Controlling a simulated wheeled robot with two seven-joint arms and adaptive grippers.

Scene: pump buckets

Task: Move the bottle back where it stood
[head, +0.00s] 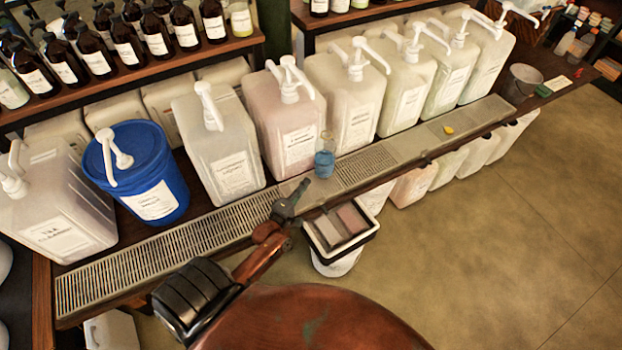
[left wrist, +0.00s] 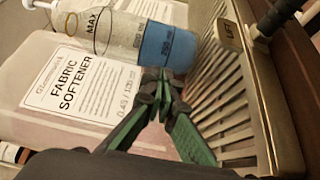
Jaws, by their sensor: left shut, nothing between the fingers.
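The bottle (head: 324,163) is small, with a clear upper part and blue liquid below. It stands upright on the metal drip grate (head: 190,245) in front of the pink-tinted jug (head: 285,115). In the left wrist view the bottle (left wrist: 125,35) carries a MAX mark, and its blue part lies just beyond my fingertips. My left gripper (head: 303,184) is near the bottle, at its lower left in the head view. Its green-and-black fingers (left wrist: 161,82) are together with nothing between them. Whether the fingertips touch the bottle I cannot tell. My right gripper is not in view.
Large jugs with white pumps line the shelf behind the grate, with a blue bucket (head: 150,180) at left. A yellow item (head: 448,130) lies on the grate farther right. A bin with a tray (head: 340,228) stands below the edge. A metal pail (head: 523,82) is at far right.

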